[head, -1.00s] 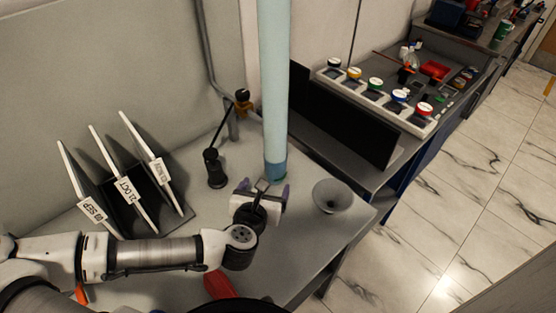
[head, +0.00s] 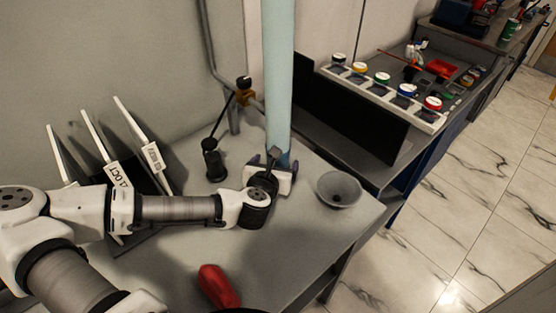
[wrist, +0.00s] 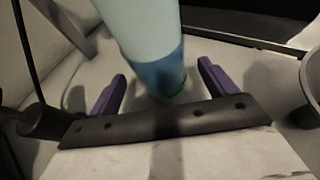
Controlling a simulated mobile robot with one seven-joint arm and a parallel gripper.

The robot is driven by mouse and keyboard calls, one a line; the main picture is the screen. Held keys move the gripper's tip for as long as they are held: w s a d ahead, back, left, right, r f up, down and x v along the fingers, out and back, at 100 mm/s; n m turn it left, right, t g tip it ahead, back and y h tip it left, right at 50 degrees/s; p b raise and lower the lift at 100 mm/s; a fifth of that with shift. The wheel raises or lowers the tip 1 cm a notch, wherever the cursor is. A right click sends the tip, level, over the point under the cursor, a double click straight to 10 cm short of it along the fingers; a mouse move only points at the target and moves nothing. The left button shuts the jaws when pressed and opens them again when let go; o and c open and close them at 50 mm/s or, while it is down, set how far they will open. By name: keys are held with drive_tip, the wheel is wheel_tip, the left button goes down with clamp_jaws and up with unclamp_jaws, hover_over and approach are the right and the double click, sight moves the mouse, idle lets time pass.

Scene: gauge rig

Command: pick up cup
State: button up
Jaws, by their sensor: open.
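A grey, wide-mouthed cup (head: 338,189) stands on the grey bench, right of my gripper (head: 273,164). Part of its rim and side shows at the right edge of the wrist view (wrist: 313,82). My gripper is open, with two purple fingers. In the wrist view, the gripper (wrist: 162,70) has its fingers on either side of the darker blue foot of a tall pale-blue tube (head: 279,80). The tube also shows in the wrist view (wrist: 148,30). I cannot tell whether a finger touches it. The cup is outside the fingers.
A black rod on a dark base (head: 213,163) stands left of the tube. A rack with labelled white plates (head: 120,165) is further left. A red object (head: 217,286) lies near the front. A dark panel (head: 350,110) stands behind the cup. The bench top (head: 300,240) before the cup is clear.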

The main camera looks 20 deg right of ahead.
drive_tip(key=shift+p+x, duration=0.65)
drive_tip(key=shift+x, duration=1.55)
drive_tip(key=c, duration=1)
drive_tip(key=shift+c, duration=0.2)
